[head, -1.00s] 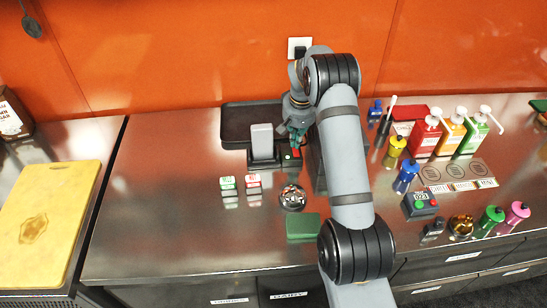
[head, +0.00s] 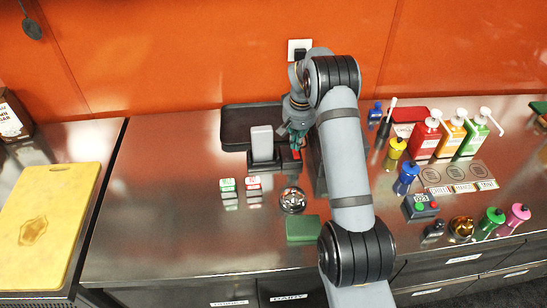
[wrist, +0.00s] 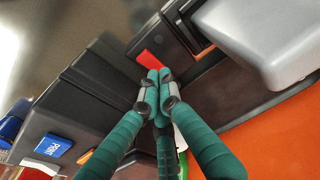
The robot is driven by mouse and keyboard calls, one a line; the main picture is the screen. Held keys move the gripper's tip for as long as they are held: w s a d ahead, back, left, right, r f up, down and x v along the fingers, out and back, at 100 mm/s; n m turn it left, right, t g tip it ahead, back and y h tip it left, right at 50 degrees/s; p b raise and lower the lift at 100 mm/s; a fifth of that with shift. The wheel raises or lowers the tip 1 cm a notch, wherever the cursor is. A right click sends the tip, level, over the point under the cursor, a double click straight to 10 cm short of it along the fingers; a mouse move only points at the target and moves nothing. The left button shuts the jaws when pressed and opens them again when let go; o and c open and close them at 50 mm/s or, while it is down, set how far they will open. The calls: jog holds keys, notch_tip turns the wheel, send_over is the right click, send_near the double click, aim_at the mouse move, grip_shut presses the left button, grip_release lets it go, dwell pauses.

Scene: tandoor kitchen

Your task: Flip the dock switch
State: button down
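The dock (head: 264,164) is a black base with an upright pale grey block (head: 262,143) in it, at the back of the steel counter. A red switch part (head: 296,155) shows at the dock's right end; it is also a red rectangle in the wrist view (wrist: 149,60). My gripper (head: 297,146) has teal fingers and points down over the switch. In the wrist view, my fingertips (wrist: 158,80) are together, with nothing seen between them, right beside the red part. I cannot tell whether they touch it. The fingers hide part of the switch.
A black tray (head: 236,126) lies behind the dock. Pump bottles (head: 425,135) stand to the right.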

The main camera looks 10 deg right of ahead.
jog(key=shift+r+p, duration=1.9)
jog(key=shift+r, duration=1.1)
jog(key=shift+f, duration=0.1)
notch_tip(320, 180, down, 7)
jog(key=b, duration=0.5)
jog(key=shift+f, duration=0.1)
jog(key=shift+r, duration=0.25)
